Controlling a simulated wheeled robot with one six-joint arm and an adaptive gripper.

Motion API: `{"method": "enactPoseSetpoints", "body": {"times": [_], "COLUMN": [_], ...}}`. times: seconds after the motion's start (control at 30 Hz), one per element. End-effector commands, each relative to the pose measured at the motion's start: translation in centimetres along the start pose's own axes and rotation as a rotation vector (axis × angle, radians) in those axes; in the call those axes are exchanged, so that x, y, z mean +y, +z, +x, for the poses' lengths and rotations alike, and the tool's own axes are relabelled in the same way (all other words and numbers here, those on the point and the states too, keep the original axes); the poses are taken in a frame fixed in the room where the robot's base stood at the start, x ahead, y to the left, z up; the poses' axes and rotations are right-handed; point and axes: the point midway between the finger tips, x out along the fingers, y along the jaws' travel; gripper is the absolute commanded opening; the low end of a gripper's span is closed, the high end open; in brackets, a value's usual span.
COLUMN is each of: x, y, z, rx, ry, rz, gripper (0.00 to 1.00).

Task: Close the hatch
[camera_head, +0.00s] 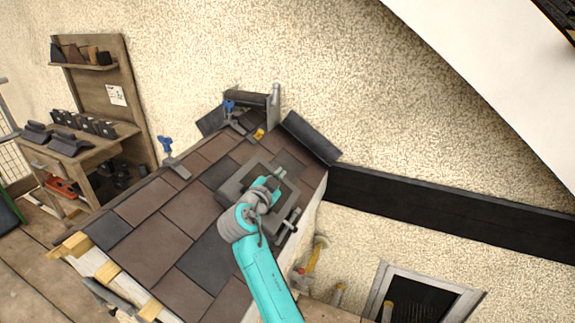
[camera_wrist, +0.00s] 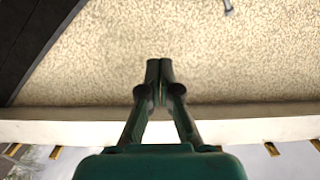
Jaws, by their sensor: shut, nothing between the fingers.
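A grey square hatch frame (camera_head: 232,187) is set among the brown and dark shingles of the small roof (camera_head: 182,212). My arm covers much of it, so I cannot tell whether its lid is open or closed. My gripper (camera_head: 279,174) is over the upper right part of the frame; contact cannot be made out. In the wrist view my gripper (camera_wrist: 160,66) has its two fingers together with nothing between them.
A wooden workbench (camera_head: 88,148) with dark tiles stands at the left. Blue-handled clamps (camera_head: 172,158) sit on the roof's left edge and top. A dark beam (camera_head: 450,207) runs along the wall at right. A framed dark opening (camera_head: 415,296) is at lower right.

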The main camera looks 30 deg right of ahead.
Motion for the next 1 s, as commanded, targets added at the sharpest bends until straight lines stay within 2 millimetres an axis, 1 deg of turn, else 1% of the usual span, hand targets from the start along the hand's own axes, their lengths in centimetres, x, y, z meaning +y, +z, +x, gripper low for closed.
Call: {"method": "enactPoseSetpoints", "body": {"times": [0.03, 0.2, 0.4, 0.63, 1.0], "x": [0.0, 0.0, 0.1, 0.1, 0.1], "y": [0.8, 3.1, 5.2, 6.5, 6.8], "z": [-0.6, -1.8, -2.7, -3.0, -3.1], "rx": [-0.003, -0.003, -0.002, -0.002, -0.001], "ry": [-0.001, 0.000, 0.001, 0.001, 0.001], "rz": [-0.002, -0.002, -0.002, 0.000, 0.001], "gripper": [0.00, 0.00, 0.00, 0.00, 0.00]}}
